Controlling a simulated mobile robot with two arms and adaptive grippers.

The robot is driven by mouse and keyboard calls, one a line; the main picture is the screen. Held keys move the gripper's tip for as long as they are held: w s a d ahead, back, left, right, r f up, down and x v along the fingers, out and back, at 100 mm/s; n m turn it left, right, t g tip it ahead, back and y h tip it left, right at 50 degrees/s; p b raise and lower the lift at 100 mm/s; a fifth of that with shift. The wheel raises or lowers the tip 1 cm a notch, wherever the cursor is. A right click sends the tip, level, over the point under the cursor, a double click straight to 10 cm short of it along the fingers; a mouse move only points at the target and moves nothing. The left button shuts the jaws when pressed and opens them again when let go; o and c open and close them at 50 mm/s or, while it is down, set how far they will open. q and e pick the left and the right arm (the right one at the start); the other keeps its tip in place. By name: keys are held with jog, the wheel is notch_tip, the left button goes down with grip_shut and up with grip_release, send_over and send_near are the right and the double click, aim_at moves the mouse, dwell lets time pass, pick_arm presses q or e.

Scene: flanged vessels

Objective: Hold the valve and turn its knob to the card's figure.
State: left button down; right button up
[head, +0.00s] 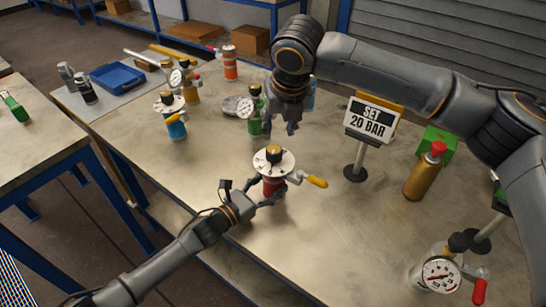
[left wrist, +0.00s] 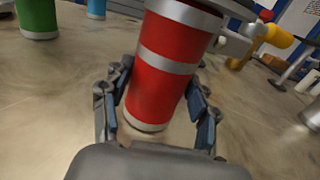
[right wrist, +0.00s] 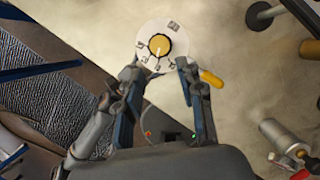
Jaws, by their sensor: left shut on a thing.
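The valve is a red canister with silver bands (left wrist: 163,65), a white dial plate (head: 265,164) and a yellow-brown knob (right wrist: 159,44) on top. It stands upright on the table in the head view. My left gripper (head: 270,197) is shut around its red body. In the right wrist view the knob's pale mark points toward the picture's bottom; the dial figures are too small to read. My right gripper (right wrist: 158,70) is open and empty, above the table, behind the valve in the head view. The card (head: 371,118) reads "SET 20 BAR".
Other flanged vessels stand around: a blue one (head: 173,120) at the left, a green one (head: 254,110) behind, a silver one (head: 438,274) at the front right. A gold bottle with a red cap (head: 424,173) stands at the right. The table between valve and card is clear.

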aim_at(274, 154)
dwell(0.7)
jog(key=o, duration=0.5)
jog(key=shift+f, duration=0.15)
jog(key=f+t, duration=0.1)
jog(key=f+h, duration=0.1)
jog(key=f, duration=0.1)
jog(key=d+f+t+h, duration=0.1)
jog(key=f, duration=0.1)
jog(key=shift+s+f+t, duration=0.25)
jog(key=shift+t, duration=0.05)
jog(key=s+a+m+t, duration=0.3)
jog(key=s+t, duration=0.4)
jog(key=shift+m, duration=0.3)
jog(key=x, duration=1.2)
jog(key=shift+w+f, duration=0.2)
jog(key=shift+w, duration=0.05)
jog(key=shift+d, duration=0.1)
jog(key=shift+c, duration=0.5)
jog(key=c, duration=1.1)
